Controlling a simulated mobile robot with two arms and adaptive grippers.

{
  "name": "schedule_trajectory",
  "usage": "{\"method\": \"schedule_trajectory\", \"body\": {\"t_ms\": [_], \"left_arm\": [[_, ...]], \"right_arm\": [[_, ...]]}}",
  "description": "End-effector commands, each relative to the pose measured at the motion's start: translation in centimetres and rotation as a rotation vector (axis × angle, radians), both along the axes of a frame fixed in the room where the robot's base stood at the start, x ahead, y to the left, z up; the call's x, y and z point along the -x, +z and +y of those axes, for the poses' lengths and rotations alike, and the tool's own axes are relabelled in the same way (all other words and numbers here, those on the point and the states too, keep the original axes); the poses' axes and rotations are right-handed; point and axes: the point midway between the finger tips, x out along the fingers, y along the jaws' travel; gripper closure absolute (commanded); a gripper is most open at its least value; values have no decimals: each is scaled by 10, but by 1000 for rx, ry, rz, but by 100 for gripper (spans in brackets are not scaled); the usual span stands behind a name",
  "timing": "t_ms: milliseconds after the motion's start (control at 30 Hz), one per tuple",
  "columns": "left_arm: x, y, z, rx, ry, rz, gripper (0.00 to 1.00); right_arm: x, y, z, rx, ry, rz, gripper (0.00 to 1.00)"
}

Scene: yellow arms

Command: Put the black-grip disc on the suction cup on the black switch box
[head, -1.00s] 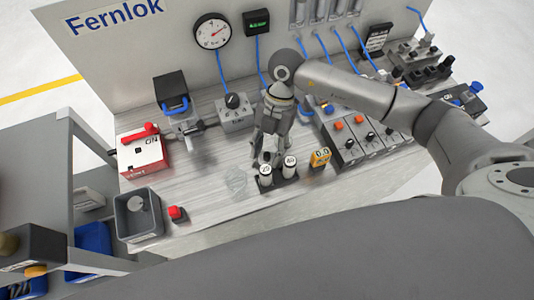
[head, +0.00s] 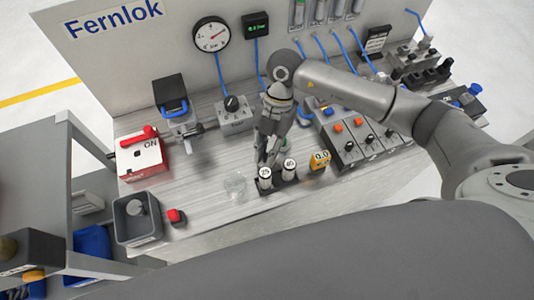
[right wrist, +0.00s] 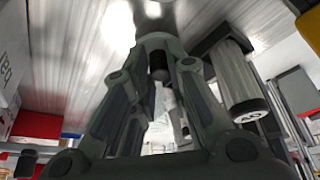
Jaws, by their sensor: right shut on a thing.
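My right gripper (head: 263,160) is low over the bench, behind the white cylinder marked 25 (head: 264,178). In the right wrist view its fingers (right wrist: 155,45) are closed together around a black grip (right wrist: 159,66), which I take for the black-grip disc's. The disc itself is hidden or too dark to make out. A clear, round, glassy thing (head: 235,185) stands on the bench left of the gripper; I cannot tell whether it is the suction cup. I cannot tell which dark box is the black switch box. My left gripper is not in view.
The cylinder marked 40 (head: 289,170) stands beside the 25 one, and a cylinder (right wrist: 236,80) is close to my right fingers. Bare bench lies at the left middle.

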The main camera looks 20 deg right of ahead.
Motion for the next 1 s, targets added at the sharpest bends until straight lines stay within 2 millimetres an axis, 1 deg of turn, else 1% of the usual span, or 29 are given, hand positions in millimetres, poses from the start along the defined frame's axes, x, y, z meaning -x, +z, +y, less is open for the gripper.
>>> {"method": "schedule_trajectory", "body": {"t_ms": [300, 433, 600, 767, 867, 1000], "left_arm": [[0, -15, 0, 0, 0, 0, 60], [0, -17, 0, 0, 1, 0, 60], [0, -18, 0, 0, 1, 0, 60], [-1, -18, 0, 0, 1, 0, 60], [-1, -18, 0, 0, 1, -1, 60], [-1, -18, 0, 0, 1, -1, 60]], "right_arm": [[-1, 61, -1, 0, 3, -7, 100], [-1, 80, 0, 0, 1, -4, 100], [0, 90, -1, 2, 1, -1, 100], [-1, 91, -1, 1, 38, 0, 100], [-3, 91, -2, 1, 122, -1, 100], [-6, 92, -6, 2, 325, -1, 100]]}}
